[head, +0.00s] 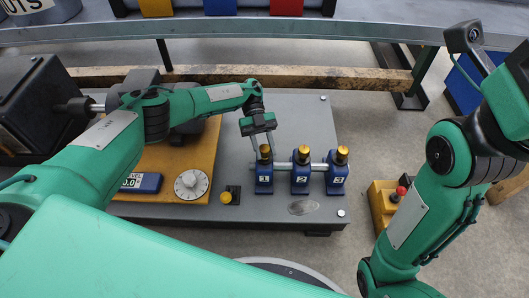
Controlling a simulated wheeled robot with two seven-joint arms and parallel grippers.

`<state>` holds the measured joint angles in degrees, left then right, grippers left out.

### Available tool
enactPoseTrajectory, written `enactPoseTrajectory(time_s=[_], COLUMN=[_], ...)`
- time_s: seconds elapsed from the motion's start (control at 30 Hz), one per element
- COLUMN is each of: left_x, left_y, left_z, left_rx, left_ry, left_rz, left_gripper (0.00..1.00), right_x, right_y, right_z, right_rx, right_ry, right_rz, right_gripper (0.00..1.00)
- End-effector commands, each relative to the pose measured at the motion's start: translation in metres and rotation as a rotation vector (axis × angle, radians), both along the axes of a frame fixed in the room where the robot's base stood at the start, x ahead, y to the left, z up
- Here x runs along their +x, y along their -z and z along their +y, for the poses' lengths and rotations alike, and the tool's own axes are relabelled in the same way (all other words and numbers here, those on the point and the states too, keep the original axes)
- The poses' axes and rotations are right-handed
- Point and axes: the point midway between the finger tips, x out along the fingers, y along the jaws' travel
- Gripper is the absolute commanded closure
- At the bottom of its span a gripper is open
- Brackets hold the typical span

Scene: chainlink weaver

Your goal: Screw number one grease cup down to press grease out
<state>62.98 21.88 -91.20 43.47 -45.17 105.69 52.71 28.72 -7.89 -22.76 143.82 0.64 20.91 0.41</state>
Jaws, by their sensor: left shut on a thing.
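Three blue grease cup blocks with brass caps stand in a row on a grey plate, joined by a metal rod. They carry the labels 1, 2 and 3. Number one grease cup (264,178) is the leftmost. My left gripper (261,152) reaches down over it, with its fingers shut at the brass cap. The fingers partly cover that cap. Number two cup (300,176) and number three cup (338,174) stand to the right, with their caps free. My right arm is at the right; its gripper is not clearly visible.
A white dial (191,184) and a blue display box (141,183) sit on an orange panel at the left. A yellow button (226,197) is left of cup one. A yellow box with a red button (396,195) stands right of the plate. A wooden beam (330,78) runs behind.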

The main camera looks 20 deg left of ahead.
Motion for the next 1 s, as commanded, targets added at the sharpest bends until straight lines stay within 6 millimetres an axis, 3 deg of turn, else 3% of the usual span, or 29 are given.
enactPoseTrajectory(time_s=[0.63, 0.67, 0.77, 1.0], left_x=[-0.0016, -0.0017, -0.0015, -0.0008], left_y=[0.0008, 0.0009, 0.0007, 0.0003], left_z=[-0.0006, -0.0007, -0.0007, -0.0004], left_rx=[-0.001, -0.001, -0.001, -0.001], left_ry=[0.058, 0.058, 0.057, 0.055], left_rz=[0.003, 0.003, 0.003, 0.002], left_gripper=[0.91, 0.66, 0.47, 0.46], right_x=[-0.0034, -0.0034, -0.0034, -0.0036], right_y=[-0.0025, -0.0025, -0.0025, -0.0025], right_z=[-0.0021, -0.0021, -0.0021, -0.0022], right_rx=[0.010, 0.010, 0.010, 0.010], right_ry=[-0.006, -0.006, -0.005, -0.005], right_rz=[-0.012, -0.012, -0.012, -0.012], right_gripper=[0.64, 0.64, 0.64, 0.64])
